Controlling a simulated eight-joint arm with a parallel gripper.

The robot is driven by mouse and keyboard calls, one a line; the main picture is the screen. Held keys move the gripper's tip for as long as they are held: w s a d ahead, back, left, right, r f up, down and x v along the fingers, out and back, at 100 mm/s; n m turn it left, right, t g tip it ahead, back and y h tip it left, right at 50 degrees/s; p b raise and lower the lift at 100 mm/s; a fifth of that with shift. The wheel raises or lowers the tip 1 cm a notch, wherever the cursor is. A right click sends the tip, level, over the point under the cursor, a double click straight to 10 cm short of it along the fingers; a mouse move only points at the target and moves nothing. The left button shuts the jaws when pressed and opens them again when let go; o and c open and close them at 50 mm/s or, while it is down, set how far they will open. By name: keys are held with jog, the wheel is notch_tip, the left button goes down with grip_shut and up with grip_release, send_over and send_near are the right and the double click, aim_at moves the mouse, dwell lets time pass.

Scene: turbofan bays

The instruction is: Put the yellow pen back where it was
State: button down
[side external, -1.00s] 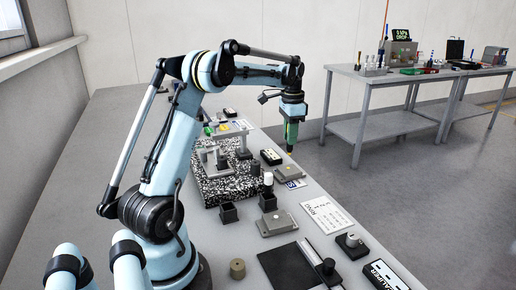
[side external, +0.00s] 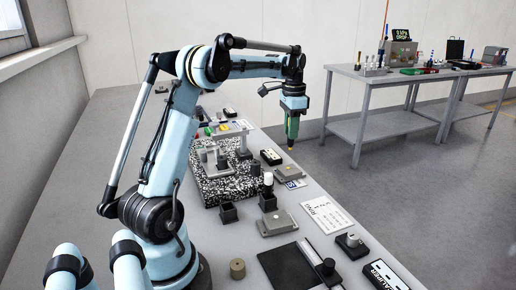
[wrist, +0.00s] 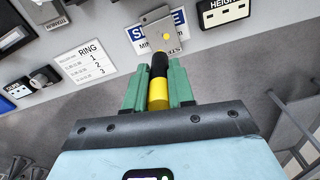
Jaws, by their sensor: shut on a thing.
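My gripper (side external: 292,136) is above the bench, near its right edge. In the wrist view its green fingers (wrist: 157,90) are shut on the yellow pen (wrist: 158,95). The pen has a yellow body and a black end, which points away from the wrist. In the side external view the pen's dark lower end (side external: 291,141) sticks out below the fingers, held clear of the bench. Which place the pen came from is not clear.
A grey block (side external: 288,173) lies below the gripper beside a blue-and-white label (side external: 293,184). A grey stand (side external: 222,133) is to the left.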

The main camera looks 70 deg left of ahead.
jog(key=s+d+r, duration=0.4)
jog(key=d, duration=0.3)
jog(key=s+d+f, duration=0.3)
jog(key=s+d, duration=1.2)
jog(key=s, duration=0.2)
jog(key=shift+s+a+f, duration=0.5)
jog(key=shift+a+f, duration=1.25)
jog(key=shift+a, duration=0.1)
jog(key=shift+s+a+f, duration=0.5)
jog(key=shift+a+f, duration=1.3)
jog(key=shift+a, duration=0.05)
jog(key=shift+s+a+f, duration=0.5)
jog(key=shift+a+f, duration=1.25)
jog(key=shift+a, duration=0.1)
jog(key=shift+f, duration=0.2)
jog(key=c, duration=1)
grip_release()
jog(key=shift+o, duration=0.2)
jog(key=shift+r, duration=0.2)
